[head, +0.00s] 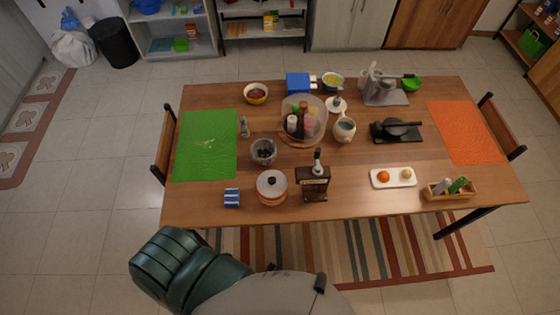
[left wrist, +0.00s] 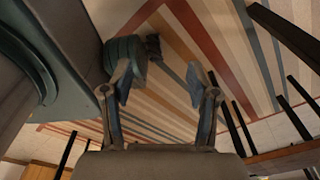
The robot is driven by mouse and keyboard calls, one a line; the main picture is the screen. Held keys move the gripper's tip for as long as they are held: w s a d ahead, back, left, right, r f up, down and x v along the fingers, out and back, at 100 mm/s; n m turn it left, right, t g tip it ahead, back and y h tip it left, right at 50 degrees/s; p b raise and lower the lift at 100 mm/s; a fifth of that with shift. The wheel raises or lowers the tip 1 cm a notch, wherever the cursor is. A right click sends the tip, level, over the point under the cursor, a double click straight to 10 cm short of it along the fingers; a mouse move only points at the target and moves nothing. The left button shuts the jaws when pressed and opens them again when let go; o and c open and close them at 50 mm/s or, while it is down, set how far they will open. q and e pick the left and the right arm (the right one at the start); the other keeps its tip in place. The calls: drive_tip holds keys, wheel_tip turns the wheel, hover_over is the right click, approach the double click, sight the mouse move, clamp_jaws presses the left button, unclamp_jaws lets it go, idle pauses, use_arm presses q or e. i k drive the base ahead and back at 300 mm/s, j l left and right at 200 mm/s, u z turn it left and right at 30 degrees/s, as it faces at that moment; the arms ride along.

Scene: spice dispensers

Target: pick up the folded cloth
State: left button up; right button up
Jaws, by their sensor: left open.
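The folded cloth (head: 232,198) is a small blue and white striped bundle. It lies on the wooden table (head: 345,205) near its front left edge in the head view. My left gripper (left wrist: 162,85) shows in the left wrist view, open with nothing between its fingers. It points down at the striped rug and floor, and the cloth is not in that view. The left gripper's fingers do not show in the head view. My right gripper is in neither view.
A white pot with a black-knobbed lid (head: 272,187) stands just right of the cloth. A dark dispenser (head: 313,182) stands beyond it. A green mat (head: 206,150) lies behind the cloth. The striped rug (head: 365,250) is below the table. The table's front left corner is clear.

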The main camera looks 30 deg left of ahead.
sight(232, 195)
drive_tip(key=j+u, duration=0.2)
drive_tip(key=u, duration=1.35)
drive_tip(key=k+j, duration=0.05)
